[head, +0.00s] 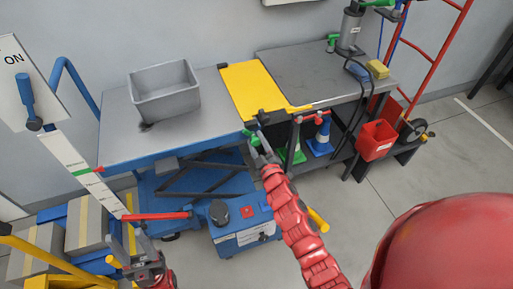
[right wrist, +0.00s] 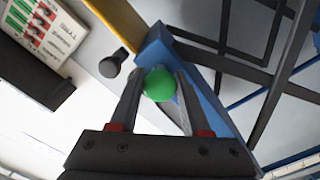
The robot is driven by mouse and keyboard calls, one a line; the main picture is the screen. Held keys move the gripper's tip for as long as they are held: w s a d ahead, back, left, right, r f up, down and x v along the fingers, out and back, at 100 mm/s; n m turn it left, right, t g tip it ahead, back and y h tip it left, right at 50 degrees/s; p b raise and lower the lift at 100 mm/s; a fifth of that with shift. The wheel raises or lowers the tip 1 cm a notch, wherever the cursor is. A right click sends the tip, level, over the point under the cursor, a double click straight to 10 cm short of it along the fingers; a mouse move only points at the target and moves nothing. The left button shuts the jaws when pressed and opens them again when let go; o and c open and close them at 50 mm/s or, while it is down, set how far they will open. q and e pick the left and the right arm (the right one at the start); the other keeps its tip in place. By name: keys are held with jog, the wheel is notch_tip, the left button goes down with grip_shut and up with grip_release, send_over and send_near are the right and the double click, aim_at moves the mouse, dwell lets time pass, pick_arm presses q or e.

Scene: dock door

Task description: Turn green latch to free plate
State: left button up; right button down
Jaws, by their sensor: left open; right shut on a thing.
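The yellow plate (head: 253,88) lies across the gap between the grey lift table and the dark bench. A small green latch (head: 247,132) shows at the near corner of the plate, on the blue table edge. In the right wrist view its round green knob (right wrist: 158,85) sits between the two fingers. My right gripper (head: 260,146) is shut on this knob; the wrist view shows the same gripper (right wrist: 160,82) with a finger on each side. My left gripper (head: 122,264) is open and empty at the lower left, well away from the latch.
A grey bin (head: 164,90) stands on the lift table (head: 115,148). Stacked boxes (head: 40,248) stand at lower left, near a tall white panel (head: 85,172). Floor to the right is partly clear.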

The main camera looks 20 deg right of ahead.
jog(key=n+b, duration=0.3)
jog(key=n, duration=0.1)
jog(key=shift+f+n, duration=0.15)
jog(key=shift+n, duration=0.15)
jog(key=shift+n+b, duration=0.65)
jog(key=shift+n, duration=0.45)
jog(key=shift+n+b, duration=0.4)
jog(key=shift+n, duration=0.7)
jog(key=shift+r, duration=0.2)
jog(key=shift+c, duration=2)
grip_release()
jog(key=s, duration=1.7)
jog(key=shift+s+d, duration=0.25)
jog(key=shift+d, duration=0.05)
